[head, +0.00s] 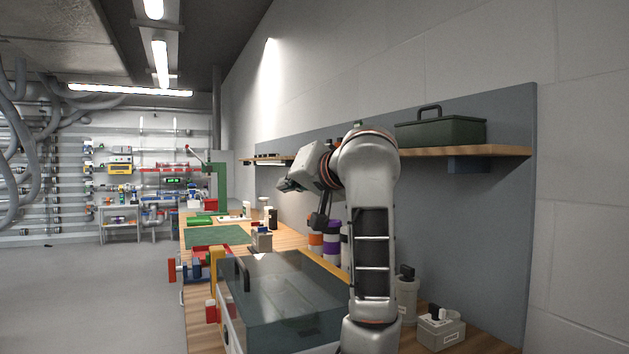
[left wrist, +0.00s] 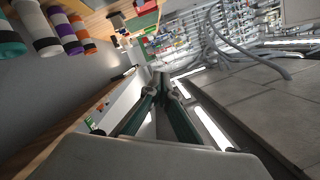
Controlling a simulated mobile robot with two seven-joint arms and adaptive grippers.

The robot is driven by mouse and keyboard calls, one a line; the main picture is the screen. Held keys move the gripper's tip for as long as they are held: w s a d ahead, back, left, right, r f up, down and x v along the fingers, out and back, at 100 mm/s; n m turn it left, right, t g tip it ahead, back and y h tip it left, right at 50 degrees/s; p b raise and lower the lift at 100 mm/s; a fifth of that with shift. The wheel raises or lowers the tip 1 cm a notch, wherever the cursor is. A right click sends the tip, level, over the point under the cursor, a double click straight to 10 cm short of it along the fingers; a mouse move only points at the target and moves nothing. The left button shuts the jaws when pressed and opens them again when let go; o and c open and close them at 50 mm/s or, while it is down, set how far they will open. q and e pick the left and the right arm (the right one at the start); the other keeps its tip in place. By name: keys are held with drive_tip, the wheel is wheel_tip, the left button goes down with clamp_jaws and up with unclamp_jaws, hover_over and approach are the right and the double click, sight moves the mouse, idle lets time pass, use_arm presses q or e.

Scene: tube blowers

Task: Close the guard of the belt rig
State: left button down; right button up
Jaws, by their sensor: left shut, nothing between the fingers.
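The belt rig's guard (head: 290,285) is a see-through, grey-tinted cover with a black handle (head: 242,273) at its left edge. It lies low and nearly flat over the rig, whose pale side (head: 229,325) shows below. I cannot tell whether its edge is fully seated. My left gripper (head: 284,185) is raised above and behind the guard, apart from it, pointing left. In the left wrist view its dark fingers (left wrist: 160,80) meet, with nothing between them. My right gripper is not in view.
A red and blue vise (head: 190,270) stands left of the rig. Orange and purple rolls (head: 324,245) stand behind it. Pale containers (head: 440,328) are at right. A wall shelf (head: 515,151) holds a green toolbox (head: 441,132) near my arm. The floor at left is free.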

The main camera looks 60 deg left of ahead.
use_arm(q)
drive_tip(key=s+f, duration=0.1)
drive_tip(key=s+f+n, duration=0.1)
drive_tip(key=s, duration=0.1)
drive_tip(key=s+f+n+b, duration=0.1)
drive_tip(key=f, duration=0.1)
drive_tip(key=shift+s+a+t, duration=0.25)
drive_tip(key=shift+t, duration=0.15)
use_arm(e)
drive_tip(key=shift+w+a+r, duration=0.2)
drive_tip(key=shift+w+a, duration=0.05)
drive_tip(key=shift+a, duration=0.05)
use_arm(q)
drive_tip(key=shift+r, duration=0.1)
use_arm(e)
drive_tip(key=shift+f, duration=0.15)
